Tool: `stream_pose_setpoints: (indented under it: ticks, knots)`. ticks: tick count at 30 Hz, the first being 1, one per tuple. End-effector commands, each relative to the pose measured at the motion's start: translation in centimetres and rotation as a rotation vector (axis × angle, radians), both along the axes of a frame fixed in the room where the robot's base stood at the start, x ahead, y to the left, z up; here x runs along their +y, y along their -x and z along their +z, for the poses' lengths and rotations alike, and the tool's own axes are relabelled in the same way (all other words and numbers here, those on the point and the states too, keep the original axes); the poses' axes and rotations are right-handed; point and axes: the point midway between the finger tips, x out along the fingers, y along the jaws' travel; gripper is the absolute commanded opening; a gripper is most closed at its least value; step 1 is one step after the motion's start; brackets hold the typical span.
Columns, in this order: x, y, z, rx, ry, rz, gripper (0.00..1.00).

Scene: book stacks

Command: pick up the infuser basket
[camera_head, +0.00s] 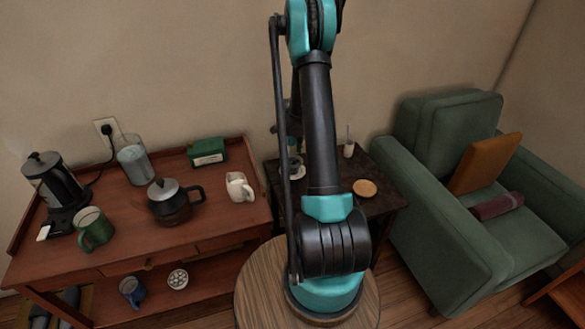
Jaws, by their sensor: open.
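My arm rises from a round wooden-topped base in the middle of the view and bends over at the top. My gripper (293,150) shows only in part behind the arm, above the dark side table (385,208); it is open. A small pale round item (297,172) sits on the table just below it, partly hidden by the arm; it may be the infuser basket, but I cannot tell. A white piece with holes (178,278) lies on the left cabinet's lower shelf.
A tan saucer (365,188) and a small white jar (348,149) stand on the side table. The reddish wooden cabinet (120,225) holds a kettle (55,182), dark teapot (172,203), green mug (94,229) and white pitcher (239,187). A green armchair (450,235) stands right.

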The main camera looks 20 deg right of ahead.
Motion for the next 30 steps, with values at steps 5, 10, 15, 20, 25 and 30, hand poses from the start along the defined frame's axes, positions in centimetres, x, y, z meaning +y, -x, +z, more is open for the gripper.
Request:
stream_pose_setpoints:
  ticks: [5,10,15,20,25,30]
  knots:
    - [0.01,-0.01,-1.32,0.000,0.000,0.000,1.00]
    - [0.01,0.00,-1.40,0.000,0.000,0.000,1.00]
    - [0.01,0.00,-1.39,0.000,0.000,0.000,0.86]
    - [0.02,-0.01,-1.38,0.000,0.000,0.000,0.67]
    - [0.01,0.00,-1.38,0.000,0.000,0.000,0.46]
    - [0.01,0.00,-1.38,0.000,0.000,0.000,0.46]
